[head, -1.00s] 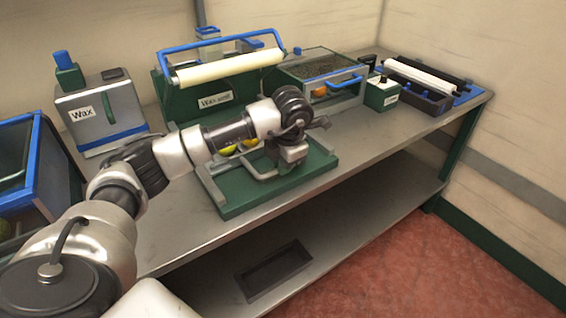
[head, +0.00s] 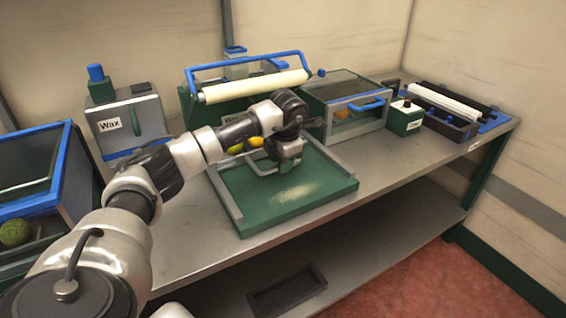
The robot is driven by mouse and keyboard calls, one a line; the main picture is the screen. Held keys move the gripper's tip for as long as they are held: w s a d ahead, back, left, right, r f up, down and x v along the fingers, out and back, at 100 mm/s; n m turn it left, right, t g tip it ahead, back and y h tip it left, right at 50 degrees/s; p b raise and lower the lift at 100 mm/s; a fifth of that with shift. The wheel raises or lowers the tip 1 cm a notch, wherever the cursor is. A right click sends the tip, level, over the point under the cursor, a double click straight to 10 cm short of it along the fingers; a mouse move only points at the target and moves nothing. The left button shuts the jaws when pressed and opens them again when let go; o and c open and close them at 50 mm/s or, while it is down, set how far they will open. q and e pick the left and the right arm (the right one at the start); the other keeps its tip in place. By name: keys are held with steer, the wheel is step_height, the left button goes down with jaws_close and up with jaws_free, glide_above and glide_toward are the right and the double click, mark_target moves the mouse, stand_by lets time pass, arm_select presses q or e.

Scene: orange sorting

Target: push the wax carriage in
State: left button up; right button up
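The wax unit (head: 192,108) is a green housing with a white roller (head: 255,87) and blue handle on top. Its green base plate (head: 285,208) reaches forward between two grey rails. The wax carriage is mostly hidden behind my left arm; yellow and orange fruit (head: 243,147) on it show at the unit's front. My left gripper (head: 284,170) is low over the base plate, in front of the fruit, at the carriage's near side. Its fingers are too small and dark to tell whether they are open or touching the carriage. My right gripper is not in view.
A grey Wax container (head: 128,124) and a blue-edged bin (head: 62,185) with a green fruit stand left. A glass-topped box (head: 345,108), a small green box (head: 405,118) and a roller tray (head: 450,108) stand right. A dark tray (head: 287,290) lies on the lower shelf.

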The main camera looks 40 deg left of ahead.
arm_select(q)
steer(key=shift+o, duration=0.2)
step_height(320, 180, up, 10)
steer(key=d, duration=0.2)
steer(key=shift+s+r, duration=0.25)
steer(key=shift+s, duration=0.15)
stand_by(0.4)
